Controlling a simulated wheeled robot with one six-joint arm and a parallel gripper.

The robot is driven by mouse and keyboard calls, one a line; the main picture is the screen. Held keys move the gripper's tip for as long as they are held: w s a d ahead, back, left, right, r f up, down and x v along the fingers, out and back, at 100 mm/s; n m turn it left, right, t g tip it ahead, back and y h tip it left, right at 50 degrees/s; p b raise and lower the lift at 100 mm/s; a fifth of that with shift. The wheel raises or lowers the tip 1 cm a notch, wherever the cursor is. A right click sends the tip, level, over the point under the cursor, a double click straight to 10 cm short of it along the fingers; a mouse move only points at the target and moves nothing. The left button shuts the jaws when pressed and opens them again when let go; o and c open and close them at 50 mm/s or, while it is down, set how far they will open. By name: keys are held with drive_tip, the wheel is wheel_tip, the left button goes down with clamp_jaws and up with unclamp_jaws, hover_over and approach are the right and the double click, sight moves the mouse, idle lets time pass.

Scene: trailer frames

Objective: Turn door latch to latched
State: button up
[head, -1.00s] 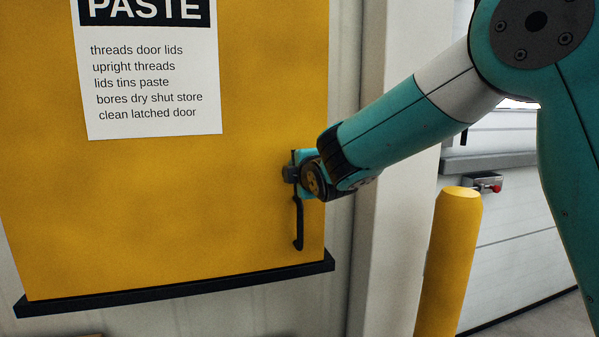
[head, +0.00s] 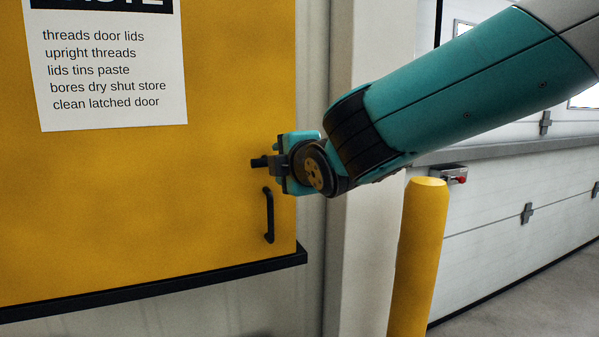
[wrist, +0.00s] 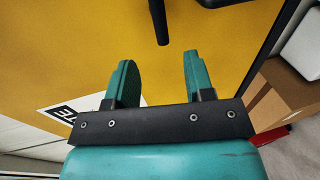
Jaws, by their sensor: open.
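The yellow door (head: 120,215) fills the left of the head view. A dark latch lever (head: 258,162) shows as a short stub pointing left near the door's right edge; the rest is hidden behind my gripper. In the wrist view the lever (wrist: 159,22) comes in from the top edge and ends in a rounded tip. My gripper (head: 285,163) is at the lever, just above the black pull handle (head: 269,217). In the wrist view its two teal fingers (wrist: 158,75) are apart and empty, with the lever's tip ahead of the gap. I see no clear contact.
A white printed sheet (head: 110,70) is on the door. A black ledge (head: 160,284) runs along the door's bottom. A pale post (head: 350,240) and a yellow bollard (head: 417,260) stand at the right. Brown boxes (wrist: 290,88) show in the wrist view.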

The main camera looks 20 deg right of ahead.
drive_tip(key=s+r, duration=0.1)
drive_tip(key=s, duration=0.5)
drive_tip(key=shift+b, duration=0.35)
drive_tip(key=shift+d, duration=0.1)
drive_tip(key=s+a+f+m+g+y+p, duration=0.1)
drive_tip(key=s+f+m+g, duration=0.4)
drive_tip(key=s, duration=0.6)
drive_tip(key=s+a+f+m+g+y, duration=0.2)
drive_tip(key=s+f+m+g, duration=0.4)
drive_tip(key=s+f+g, duration=0.4)
drive_tip(key=shift+s+a+g+y+p, duration=0.3)
drive_tip(key=shift+s+a+p, duration=0.05)
drive_tip(key=shift+s+a, duration=0.5)
